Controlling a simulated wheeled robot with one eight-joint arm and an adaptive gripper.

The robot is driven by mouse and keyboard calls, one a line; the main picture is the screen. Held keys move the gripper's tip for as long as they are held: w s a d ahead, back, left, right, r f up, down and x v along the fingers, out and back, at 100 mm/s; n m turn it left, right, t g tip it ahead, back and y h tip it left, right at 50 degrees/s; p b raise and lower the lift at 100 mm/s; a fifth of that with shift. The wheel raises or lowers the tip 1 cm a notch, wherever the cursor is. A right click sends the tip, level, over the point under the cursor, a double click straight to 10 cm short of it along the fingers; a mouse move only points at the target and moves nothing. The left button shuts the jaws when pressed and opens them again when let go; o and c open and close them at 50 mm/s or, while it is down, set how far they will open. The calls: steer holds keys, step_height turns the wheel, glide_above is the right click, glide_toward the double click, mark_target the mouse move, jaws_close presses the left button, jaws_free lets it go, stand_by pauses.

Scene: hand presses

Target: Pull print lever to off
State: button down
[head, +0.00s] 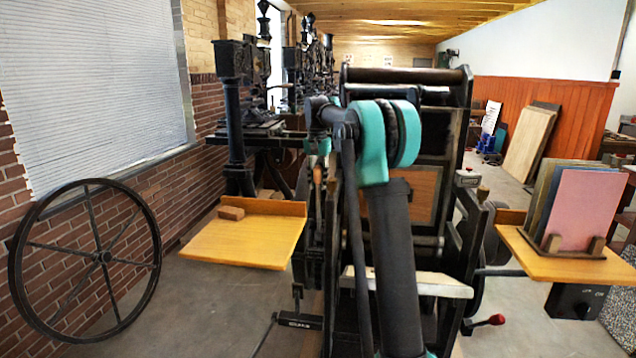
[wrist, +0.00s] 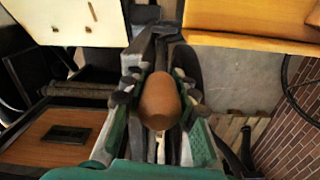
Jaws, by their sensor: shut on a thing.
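The print lever's brown, rounded wooden grip (wrist: 159,103) is in the middle of the wrist view. My gripper (wrist: 158,84) is shut on it, with a dark finger against each side. In the head view, part of my gripper (head: 318,147) shows at the left side of the press, beyond my arm. A thin brown handle (head: 317,176) shows just below it there, apparently the same lever. The lever's lower part and pivot are mostly hidden by the grip and the press frame.
The dark press frame (head: 456,120) stands close around my arm. A yellow wooden shelf (head: 235,244) with a small block is at the left, and another board (head: 560,266) holds coloured sheets at the right. A large spoked wheel (head: 104,257) stands by the brick wall.

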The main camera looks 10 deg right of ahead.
steer(key=shift+s, duration=0.1)
stand_by(0.3)
steer(key=shift+s+a+t, duration=0.25)
steer(key=shift+s+t, duration=0.05)
steer(key=shift+s, duration=0.5)
steer(key=s+a+f+t+h, duration=0.1)
steer(key=s+a+f+t, duration=0.1)
steer(key=s, duration=0.4)
steer(key=s+a+f+t+h, duration=0.1)
steer(key=s+a+f+t, duration=0.1)
steer(key=s+f+t, duration=0.3)
steer(key=shift+s+f+t+h, duration=0.25)
steer(key=shift+s+t+h, duration=0.05)
steer(key=shift+s, duration=0.65)
steer(key=shift+f, duration=0.1)
steer(key=c, duration=1.1)
jaws_free()
steer(key=shift+a, duration=0.1)
steer(key=shift+c, duration=0.2)
